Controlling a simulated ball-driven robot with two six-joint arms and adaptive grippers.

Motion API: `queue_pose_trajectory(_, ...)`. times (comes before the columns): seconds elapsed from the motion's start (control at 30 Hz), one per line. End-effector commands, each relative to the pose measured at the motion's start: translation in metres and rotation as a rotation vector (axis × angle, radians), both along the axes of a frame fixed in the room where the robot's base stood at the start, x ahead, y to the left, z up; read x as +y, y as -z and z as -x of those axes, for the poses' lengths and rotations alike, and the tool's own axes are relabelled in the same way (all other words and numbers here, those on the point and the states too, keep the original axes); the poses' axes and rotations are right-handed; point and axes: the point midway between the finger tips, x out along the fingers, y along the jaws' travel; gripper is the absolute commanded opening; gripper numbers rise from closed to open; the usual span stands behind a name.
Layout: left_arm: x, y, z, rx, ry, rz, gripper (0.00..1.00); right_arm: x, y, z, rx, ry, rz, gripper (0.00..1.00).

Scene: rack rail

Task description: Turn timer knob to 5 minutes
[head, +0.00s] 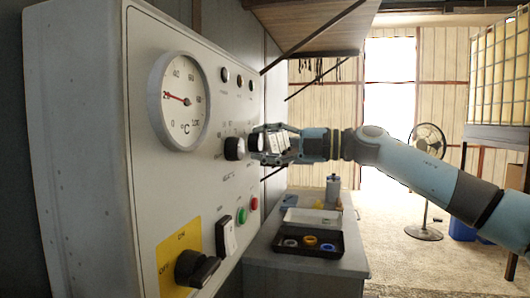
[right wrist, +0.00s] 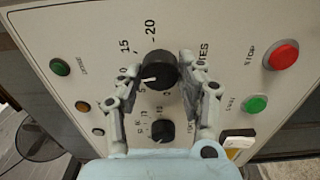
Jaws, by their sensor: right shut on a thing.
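The timer knob (right wrist: 160,72) is black and round, with a white pointer mark, on a pale panel. In the right wrist view, numbers such as 15 and 20 and part of a "minutes" label surround it. The pointer faces left and slightly down in that view; the small numbers beside it are too blurred to read surely. My right gripper (right wrist: 158,82) is shut on the knob, one finger on each side. In the head view, the gripper (head: 262,143) reaches the panel from the right, and the knob (head: 254,142) shows at its fingertips. My left gripper is not in view.
A second black knob (head: 234,148) sits close beside the timer knob. A dial gauge (head: 181,100), green button (head: 241,216), red button (head: 254,203), rocker switch (head: 226,236) and main switch (head: 195,268) share the panel. A black tray (head: 337,248) lies on the bench below.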

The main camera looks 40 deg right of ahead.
Motion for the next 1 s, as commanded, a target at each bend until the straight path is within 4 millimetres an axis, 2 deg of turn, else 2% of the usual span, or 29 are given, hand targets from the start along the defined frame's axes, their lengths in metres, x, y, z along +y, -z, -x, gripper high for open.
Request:
queue_pose_trajectory(0.03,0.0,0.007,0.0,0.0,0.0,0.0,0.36,0.0,0.005,0.0,-0.026,-0.001,0.034,0.06)
queue_pose_trajectory(0.6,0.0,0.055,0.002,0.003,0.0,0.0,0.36,0.0,0.006,0.0,-0.357,-0.004,0.425,0.06)
queue_pose_trajectory(1.0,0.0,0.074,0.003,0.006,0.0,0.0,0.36,0.0,0.004,0.0,-0.484,-0.003,0.575,0.06)
